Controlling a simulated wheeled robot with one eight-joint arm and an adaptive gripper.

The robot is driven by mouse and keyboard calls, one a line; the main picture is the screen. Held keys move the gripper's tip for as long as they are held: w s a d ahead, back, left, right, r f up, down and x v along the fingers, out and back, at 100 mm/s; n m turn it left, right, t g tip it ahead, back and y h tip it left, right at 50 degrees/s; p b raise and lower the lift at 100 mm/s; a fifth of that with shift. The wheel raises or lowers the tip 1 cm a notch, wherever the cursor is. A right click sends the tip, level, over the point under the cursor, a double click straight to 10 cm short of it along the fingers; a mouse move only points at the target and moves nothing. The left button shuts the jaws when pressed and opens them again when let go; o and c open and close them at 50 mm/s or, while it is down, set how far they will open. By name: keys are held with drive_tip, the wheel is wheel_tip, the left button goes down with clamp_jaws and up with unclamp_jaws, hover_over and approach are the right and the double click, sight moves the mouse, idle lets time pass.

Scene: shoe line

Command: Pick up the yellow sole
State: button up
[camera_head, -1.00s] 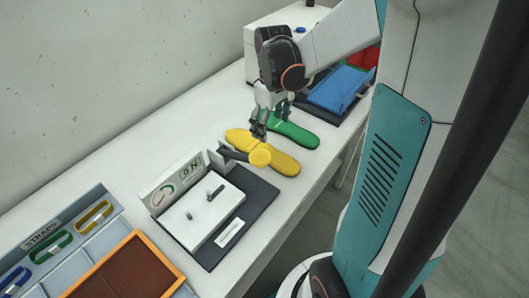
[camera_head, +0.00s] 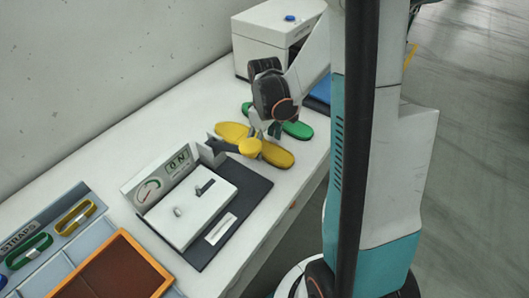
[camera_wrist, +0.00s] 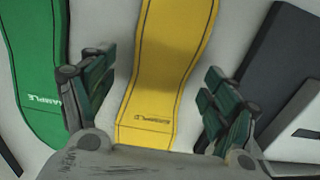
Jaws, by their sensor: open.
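The yellow sole (camera_head: 277,155) lies flat on the white table, between the green sole and the press-like fixture. In the wrist view the yellow sole (camera_wrist: 168,75) runs up the middle, between the two open fingers. My gripper (camera_wrist: 158,100) is open and empty above it, one finger on each side. In the head view my gripper (camera_head: 265,132) hangs over the sole, and its fingertips are partly hidden. I cannot tell the exact height of the fingers above the table.
The green sole (camera_head: 297,130) lies close behind; in the wrist view it (camera_wrist: 35,75) is beside the left finger. A straps tray (camera_head: 95,240) is at lower left, a white box (camera_head: 262,40) at the back.

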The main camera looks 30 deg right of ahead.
drive_tip(key=shift+f, duration=0.3)
drive_tip(key=c, duration=1.3)
drive_tip(key=shift+r, duration=0.1)
